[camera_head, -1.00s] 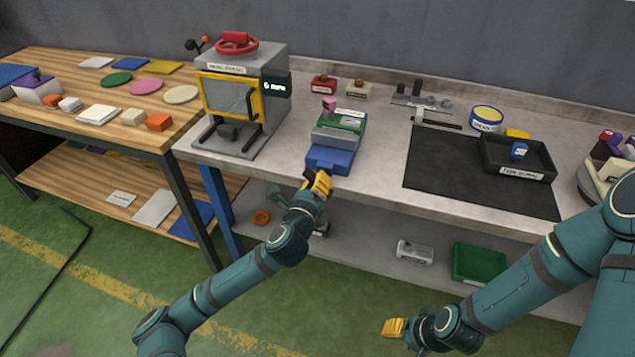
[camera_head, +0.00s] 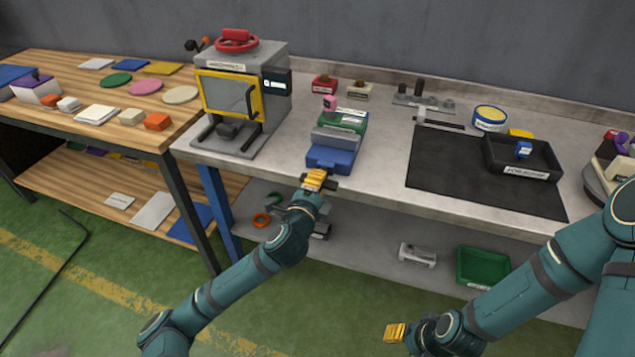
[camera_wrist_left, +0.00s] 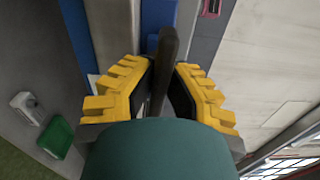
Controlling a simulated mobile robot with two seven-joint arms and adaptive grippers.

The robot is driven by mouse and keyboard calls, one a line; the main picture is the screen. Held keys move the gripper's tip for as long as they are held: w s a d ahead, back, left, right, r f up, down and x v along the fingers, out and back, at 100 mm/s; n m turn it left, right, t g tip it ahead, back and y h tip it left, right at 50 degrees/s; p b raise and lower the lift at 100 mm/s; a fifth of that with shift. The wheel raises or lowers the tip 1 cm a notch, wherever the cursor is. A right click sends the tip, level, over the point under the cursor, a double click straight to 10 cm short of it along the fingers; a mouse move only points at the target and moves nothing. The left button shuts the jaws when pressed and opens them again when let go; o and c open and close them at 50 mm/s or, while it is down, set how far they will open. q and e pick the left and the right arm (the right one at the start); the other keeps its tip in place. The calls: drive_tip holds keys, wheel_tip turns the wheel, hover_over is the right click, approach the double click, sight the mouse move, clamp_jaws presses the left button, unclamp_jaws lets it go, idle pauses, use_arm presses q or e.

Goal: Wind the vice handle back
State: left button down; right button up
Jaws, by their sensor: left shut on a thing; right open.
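The blue vice (camera_head: 332,157) stands at the front edge of the grey workbench, with a green part and a pink piece on top. My left gripper (camera_head: 315,179) is at the front of the vice, just off the bench edge. In the left wrist view its yellow fingers (camera_wrist_left: 160,88) are on either side of the dark vice handle (camera_wrist_left: 167,55), and I am shut on it. In the head view the handle is mostly hidden by the fingers. My right gripper (camera_head: 395,332) is open and empty, low in front of the bench.
A grey machine with a yellow-framed window (camera_head: 230,95) stands left of the vice. A black mat (camera_head: 470,175) and a black tray (camera_head: 520,160) lie to the right. A lower shelf holds a green bin (camera_head: 483,266). The floor in front is clear.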

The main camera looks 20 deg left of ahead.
use_arm(q)
drive_tip(key=shift+r, duration=0.15)
idle(0.3)
drive_tip(key=c, duration=1.1)
unclamp_jaws()
drive_tip(key=shift+o, duration=0.6)
drive_tip(key=s, duration=0.7)
drive_tip(key=shift+s+a, duration=0.15)
drive_tip(key=shift+s, duration=0.05)
